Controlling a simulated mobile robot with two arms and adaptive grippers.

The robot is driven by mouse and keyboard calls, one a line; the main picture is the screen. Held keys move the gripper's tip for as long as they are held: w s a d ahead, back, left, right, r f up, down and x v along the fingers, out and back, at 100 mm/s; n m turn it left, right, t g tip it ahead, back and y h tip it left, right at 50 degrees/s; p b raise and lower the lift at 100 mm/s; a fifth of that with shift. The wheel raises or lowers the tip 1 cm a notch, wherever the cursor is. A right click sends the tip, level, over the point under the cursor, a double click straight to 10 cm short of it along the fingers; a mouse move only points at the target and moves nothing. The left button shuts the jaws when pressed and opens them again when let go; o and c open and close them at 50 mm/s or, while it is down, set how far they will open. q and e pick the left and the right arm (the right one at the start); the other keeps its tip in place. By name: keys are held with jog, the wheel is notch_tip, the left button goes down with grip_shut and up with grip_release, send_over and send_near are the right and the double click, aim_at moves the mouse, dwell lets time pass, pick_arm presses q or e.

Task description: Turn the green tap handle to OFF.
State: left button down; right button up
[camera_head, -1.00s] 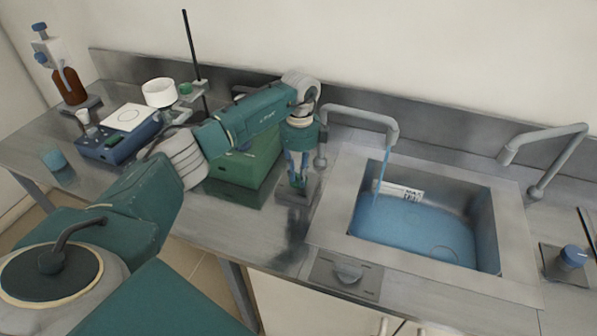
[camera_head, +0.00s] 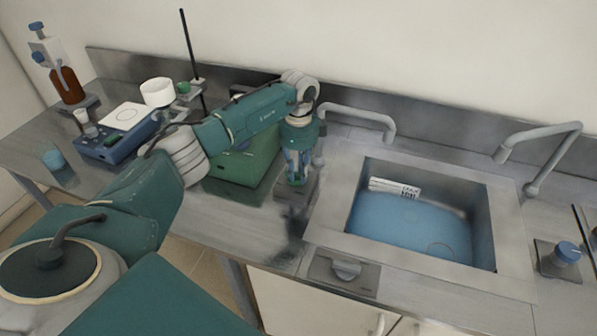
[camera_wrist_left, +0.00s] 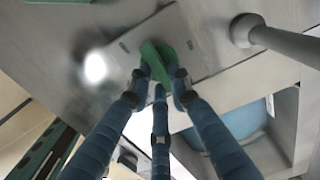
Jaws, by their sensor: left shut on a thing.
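The green tap handle (camera_wrist_left: 156,62) shows in the left wrist view on a flat metal plate (camera_wrist_left: 190,42), between the blue fingers of my left gripper (camera_wrist_left: 160,82). In the head view, my left gripper (camera_head: 296,176) points down over the counter just left of the sink and is shut on the handle, which the fingers mostly hide. The grey spout (camera_head: 357,112) curves over the sink (camera_head: 330,213), and no water stream shows from it. Blue water (camera_head: 412,226) lies in the basin. My right gripper is out of view.
A green box (camera_head: 235,172) stands close behind and left of my left gripper. A blue device (camera_head: 108,150), a white cup (camera_head: 157,92) and a stand with a rod (camera_head: 188,45) are further left. A second spout (camera_head: 540,136) stands right of the sink.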

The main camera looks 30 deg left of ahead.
aim_at(298, 175)
pick_arm(q)
jog(key=shift+r, duration=0.1)
jog(key=c, duration=1.6)
grip_release()
jog(key=shift+o, duration=0.2)
jog(key=shift+r, duration=0.25)
notch_tip(298, 175, up, 11)
jog(key=shift+r, duration=0.2)
jog(key=shift+f, duration=0.1)
